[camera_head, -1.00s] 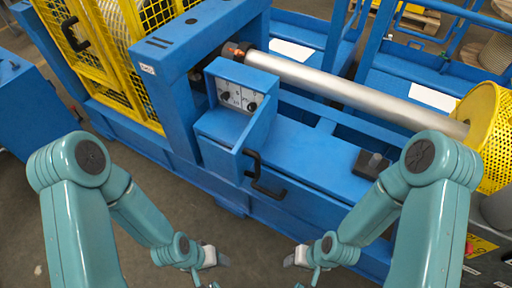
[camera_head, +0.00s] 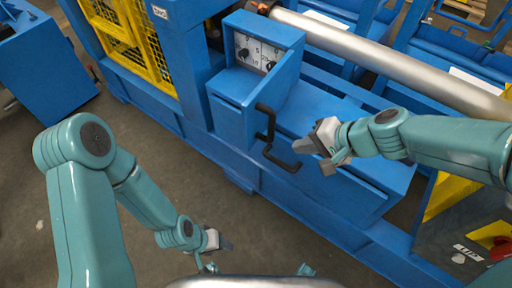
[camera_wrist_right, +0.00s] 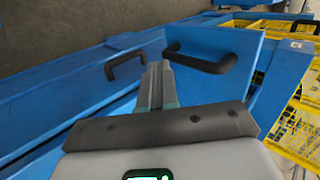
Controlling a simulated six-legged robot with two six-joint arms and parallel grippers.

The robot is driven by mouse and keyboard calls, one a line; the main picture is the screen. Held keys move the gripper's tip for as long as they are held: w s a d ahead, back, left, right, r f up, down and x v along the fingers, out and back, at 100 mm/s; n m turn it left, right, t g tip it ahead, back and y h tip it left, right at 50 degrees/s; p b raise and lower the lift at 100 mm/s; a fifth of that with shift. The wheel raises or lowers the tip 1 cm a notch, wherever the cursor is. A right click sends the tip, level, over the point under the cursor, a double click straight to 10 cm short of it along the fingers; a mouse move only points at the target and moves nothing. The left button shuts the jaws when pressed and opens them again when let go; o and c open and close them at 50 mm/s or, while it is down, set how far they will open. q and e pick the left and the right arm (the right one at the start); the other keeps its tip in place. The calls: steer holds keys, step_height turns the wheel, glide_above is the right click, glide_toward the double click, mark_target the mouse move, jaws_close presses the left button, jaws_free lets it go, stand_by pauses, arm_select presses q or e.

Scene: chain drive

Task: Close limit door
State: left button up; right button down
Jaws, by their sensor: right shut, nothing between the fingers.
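A blue control box (camera_head: 228,110) stands on the blue machine in the head view, with a dial panel (camera_head: 256,54) on its upper part. A black upright handle (camera_head: 268,122) is at the box's right side. A second black handle (camera_head: 283,162) sits just below, on the long lower front. My right gripper (camera_head: 306,147) is shut and empty, just right of the handles. In the right wrist view, its fingers (camera_wrist_right: 159,70) point between the two handles. My left gripper (camera_head: 222,244) hangs low, away from the machine; its fingers are unclear.
A silver shaft (camera_head: 390,58) runs along the machine behind the box. A yellow mesh guard (camera_head: 120,40) stands at the left. A blue cabinet (camera_head: 45,65) is at the far left. Grey floor (camera_head: 150,120) lies clear in front of the machine.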

steer(key=r, duration=0.1)
steer(key=b, duration=0.2)
glide_toward(249, 139)
steer(key=shift+y, duration=0.3)
steer(key=x, duration=0.5)
steer(key=shift+d+f, duration=0.1)
steer(key=shift+f, duration=0.35)
steer(key=shift+w+a, duration=0.2)
steer(key=shift+a+f, duration=0.1)
